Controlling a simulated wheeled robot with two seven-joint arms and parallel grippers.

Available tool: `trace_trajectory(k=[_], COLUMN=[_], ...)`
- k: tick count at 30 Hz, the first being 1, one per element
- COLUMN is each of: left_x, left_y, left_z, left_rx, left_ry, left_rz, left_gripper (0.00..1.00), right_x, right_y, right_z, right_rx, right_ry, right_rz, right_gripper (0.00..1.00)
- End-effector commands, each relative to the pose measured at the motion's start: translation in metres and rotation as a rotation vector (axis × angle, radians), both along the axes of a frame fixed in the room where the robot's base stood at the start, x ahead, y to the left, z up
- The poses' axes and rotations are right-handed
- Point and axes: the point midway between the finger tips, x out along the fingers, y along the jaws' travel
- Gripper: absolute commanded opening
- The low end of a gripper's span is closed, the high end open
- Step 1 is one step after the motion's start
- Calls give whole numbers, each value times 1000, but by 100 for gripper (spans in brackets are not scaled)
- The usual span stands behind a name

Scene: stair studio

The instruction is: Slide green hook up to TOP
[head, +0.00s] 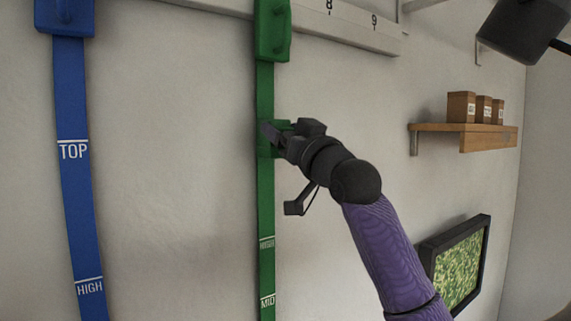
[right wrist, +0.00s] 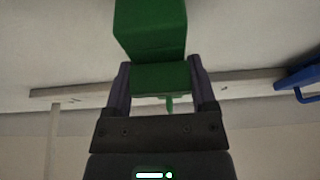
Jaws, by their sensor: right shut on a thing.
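The green strap (head: 265,205) hangs down the wall, with HIGH and MID marks low on it; no TOP mark shows on it. My right gripper (head: 272,131) is at the strap, well above the HIGH mark, shut on the green hook (head: 284,125), which it partly hides. In the right wrist view the hook (right wrist: 160,77) sits between the two fingers (right wrist: 160,85). A larger green block (head: 273,30) is at the strap's upper end, above the gripper with a gap of strap between. My left gripper is not in view.
A blue strap (head: 75,200) with TOP and HIGH marks hangs to the left, under a blue block (head: 65,15). A numbered white rail (head: 345,28) runs along the top. A wooden shelf (head: 490,138) with boxes and a framed screen (head: 460,265) are at the right.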

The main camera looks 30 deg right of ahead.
Motion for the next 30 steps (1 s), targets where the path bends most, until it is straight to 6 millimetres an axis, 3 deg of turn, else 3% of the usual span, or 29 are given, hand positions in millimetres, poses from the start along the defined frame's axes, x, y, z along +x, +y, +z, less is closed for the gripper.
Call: trace_trajectory(k=[3, 9, 21, 22, 26, 30], left_x=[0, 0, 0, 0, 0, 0], left_y=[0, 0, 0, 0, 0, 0], left_z=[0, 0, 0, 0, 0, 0], left_rx=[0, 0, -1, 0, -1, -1], left_ry=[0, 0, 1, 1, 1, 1], left_rz=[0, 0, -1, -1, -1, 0], left_gripper=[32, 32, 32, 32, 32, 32], right_x=[-1, -1, 0, 0, 0, 0], right_y=[0, 0, 0, 0, 0, 0], right_z=[21, 39, 41, 41, 41, 41], right_rx=[2, 1, 0, 0, 0, 0], right_ry=[-6, -5, -1, -1, 0, 0], right_rz=[0, 0, 0, 0, 0, 0], right_gripper=[0, 0, 0, 76, 100, 100])
